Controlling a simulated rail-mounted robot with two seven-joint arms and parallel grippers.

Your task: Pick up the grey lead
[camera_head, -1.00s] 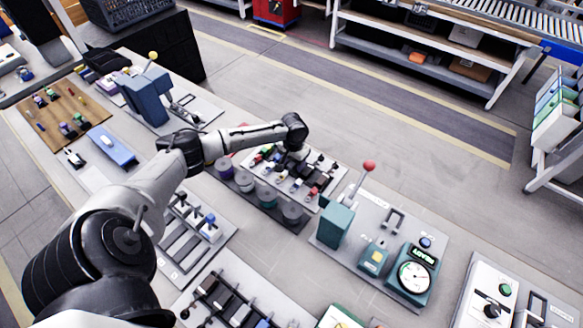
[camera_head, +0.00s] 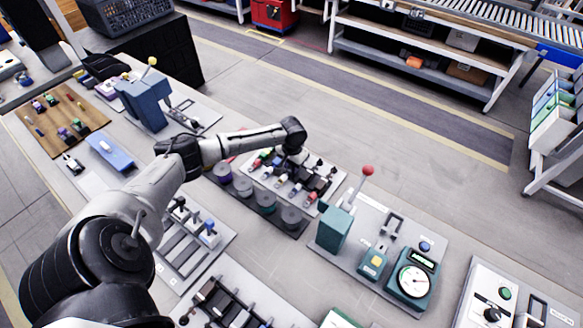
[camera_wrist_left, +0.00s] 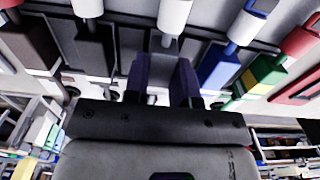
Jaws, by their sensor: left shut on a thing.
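My left gripper (camera_wrist_left: 162,82) points into a row of leads in the left wrist view. Its two dark fingers are shut on the grey lead (camera_wrist_left: 163,62), whose body shows between them; a pale cylindrical end (camera_wrist_left: 173,15) stands beyond it. A blue lead (camera_wrist_left: 220,62) and a green lead (camera_wrist_left: 262,75) are close on the right, and dark-bodied leads are on the left. In the head view the rack of leads (camera_head: 325,172) lies under my left wrist, which hides most of the gripper and the held lead. I cannot tell whether the grey lead is clear of the rack.
Several round weights (camera_head: 265,201) stand in a row in front of the rack. A teal station with a red-knobbed lever (camera_head: 367,171) and a dial gauge (camera_head: 413,281) is to the right. A blue lever press (camera_head: 146,100) is to the left.

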